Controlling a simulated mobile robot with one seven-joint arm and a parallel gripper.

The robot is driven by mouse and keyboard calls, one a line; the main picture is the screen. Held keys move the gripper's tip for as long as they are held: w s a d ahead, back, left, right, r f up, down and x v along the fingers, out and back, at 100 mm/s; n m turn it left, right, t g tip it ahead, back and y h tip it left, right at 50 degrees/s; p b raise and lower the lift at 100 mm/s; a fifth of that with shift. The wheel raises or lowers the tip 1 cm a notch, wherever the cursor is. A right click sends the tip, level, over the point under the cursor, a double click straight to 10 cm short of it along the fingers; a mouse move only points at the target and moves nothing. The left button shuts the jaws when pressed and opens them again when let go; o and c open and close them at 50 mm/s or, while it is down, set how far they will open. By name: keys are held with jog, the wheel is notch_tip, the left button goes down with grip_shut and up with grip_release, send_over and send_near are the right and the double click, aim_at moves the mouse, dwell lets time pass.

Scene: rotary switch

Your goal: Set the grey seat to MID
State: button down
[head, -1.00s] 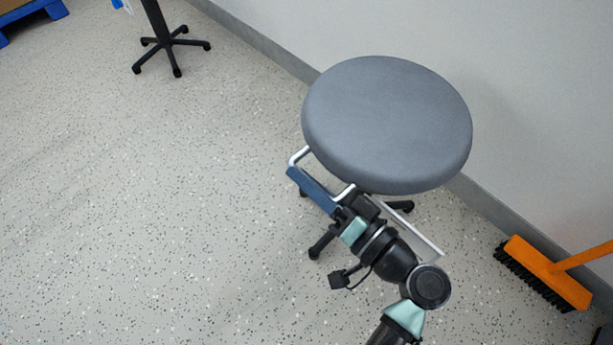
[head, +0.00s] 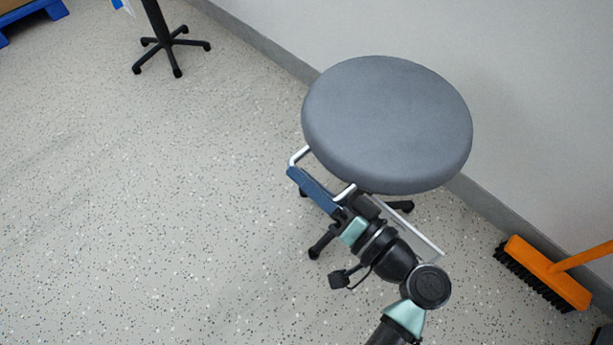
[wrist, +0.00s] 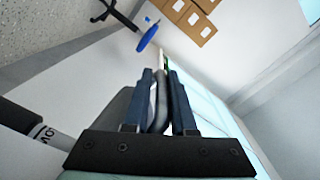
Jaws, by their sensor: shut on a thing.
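The grey seat (head: 388,125) is a round padded stool top, level, in the right half of the head view. A thin silver handle (head: 299,156) sticks out from under its near left side. My gripper (head: 315,191) is at that handle, below the near edge of the seat. In the wrist view my gripper (wrist: 163,100) has its two blue fingers shut on a grey rod of the handle (wrist: 159,110). The seat hides most of the stool's column.
An orange broom head (head: 545,272) with black bristles lies on the floor at right. A wall (head: 530,90) runs close behind the seat. Another black stool base (head: 170,45) stands at the upper left, near a blue pallet (head: 30,12). The floor at left is clear.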

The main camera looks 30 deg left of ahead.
notch_tip(320, 180, up, 6)
jog(key=p, duration=0.6)
jog(key=shift+r, duration=0.15)
jog(key=c, duration=0.8)
grip_release()
jog(key=shift+c, duration=0.2)
jog(key=p+v, duration=0.4)
jog(key=v, duration=0.9)
